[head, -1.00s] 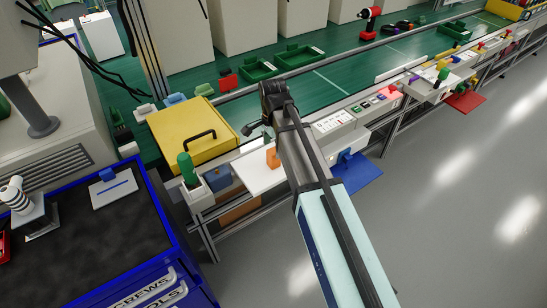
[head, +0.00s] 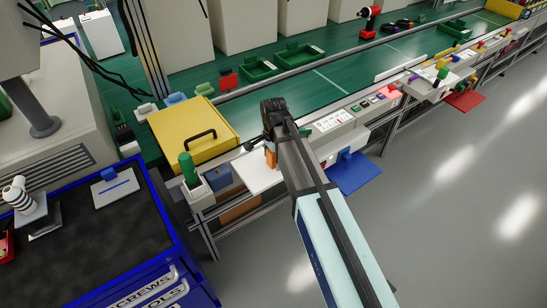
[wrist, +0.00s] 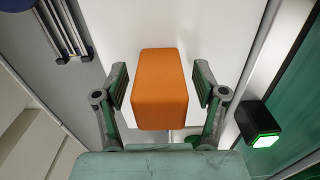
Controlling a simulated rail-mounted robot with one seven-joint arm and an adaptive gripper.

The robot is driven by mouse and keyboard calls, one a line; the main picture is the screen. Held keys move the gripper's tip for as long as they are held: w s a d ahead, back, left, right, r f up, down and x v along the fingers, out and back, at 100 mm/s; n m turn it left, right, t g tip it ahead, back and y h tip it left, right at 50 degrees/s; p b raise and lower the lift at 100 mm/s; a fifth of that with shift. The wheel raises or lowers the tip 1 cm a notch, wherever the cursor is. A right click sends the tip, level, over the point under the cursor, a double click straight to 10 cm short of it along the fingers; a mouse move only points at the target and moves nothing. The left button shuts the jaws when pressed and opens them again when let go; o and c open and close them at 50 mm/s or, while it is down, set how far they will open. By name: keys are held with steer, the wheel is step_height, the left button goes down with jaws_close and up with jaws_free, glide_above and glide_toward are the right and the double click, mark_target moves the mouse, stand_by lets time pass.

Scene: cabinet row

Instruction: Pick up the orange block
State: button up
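The orange block (wrist: 160,88) stands on a white panel (wrist: 215,30) in the wrist view, between the two fingers of my gripper (wrist: 160,92). The fingers are apart, with a gap to the block on each side. In the head view the orange block (head: 270,158) shows in part on the white panel (head: 256,176), partly hidden by my arm. My gripper (head: 258,145) hangs over it there, its fingers mostly hidden.
A yellow case (head: 192,132) with a black handle lies left of the panel. A green cylinder (head: 187,167) stands nearby. A blue flap (head: 353,172) sticks out to the right. A black box with a lit green face (wrist: 262,130) is right of my gripper in the wrist view.

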steer(key=c, duration=1.2)
steer(key=shift+o, duration=0.2)
steer(key=shift+r, duration=0.1)
